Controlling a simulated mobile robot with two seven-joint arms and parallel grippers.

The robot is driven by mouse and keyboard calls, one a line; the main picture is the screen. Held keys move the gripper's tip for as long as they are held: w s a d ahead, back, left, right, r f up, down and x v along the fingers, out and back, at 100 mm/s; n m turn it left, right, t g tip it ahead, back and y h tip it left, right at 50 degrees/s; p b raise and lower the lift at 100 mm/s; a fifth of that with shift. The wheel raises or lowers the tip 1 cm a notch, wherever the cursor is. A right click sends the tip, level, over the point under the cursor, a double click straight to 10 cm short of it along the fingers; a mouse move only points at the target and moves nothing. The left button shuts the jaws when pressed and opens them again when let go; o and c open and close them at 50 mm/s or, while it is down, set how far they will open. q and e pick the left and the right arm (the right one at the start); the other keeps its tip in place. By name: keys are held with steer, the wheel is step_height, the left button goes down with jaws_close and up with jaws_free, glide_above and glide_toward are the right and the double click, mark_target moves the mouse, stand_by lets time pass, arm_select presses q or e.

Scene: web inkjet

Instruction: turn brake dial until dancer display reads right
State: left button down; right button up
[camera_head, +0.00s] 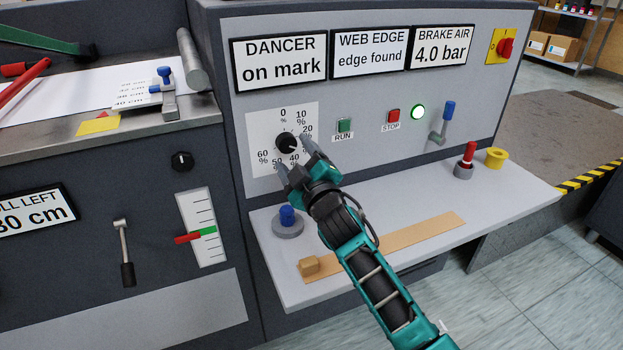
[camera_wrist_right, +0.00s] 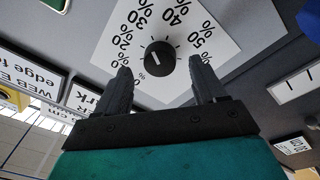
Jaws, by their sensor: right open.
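The brake dial (camera_head: 286,142) is a black knob on a white percent scale plate (camera_head: 256,120) on the upright panel. It also shows in the right wrist view (camera_wrist_right: 160,55). The dancer display (camera_head: 279,60) reads "on mark". My right gripper (camera_head: 291,155) is in front of the dial, its fingers apart on either side of it. In the right wrist view the open fingers (camera_wrist_right: 163,75) point at the knob, with gaps between them and it. My left gripper is not in view.
Displays read "edge found" (camera_head: 371,52) and "4.0 bar" (camera_head: 442,47). A blue-knobbed weight (camera_head: 288,226) and a wooden strip (camera_head: 390,245) lie on the shelf below.

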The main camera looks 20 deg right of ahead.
arm_select(q)
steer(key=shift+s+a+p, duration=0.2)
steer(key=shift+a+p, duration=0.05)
steer(key=shift+p, duration=0.05)
arm_select(e)
steer(key=s+f, duration=0.1)
steer(key=s, duration=0.9)
steer(key=shift+s+d, duration=0.25)
steer(key=shift+d, duration=0.05)
steer(key=shift+f, duration=0.1)
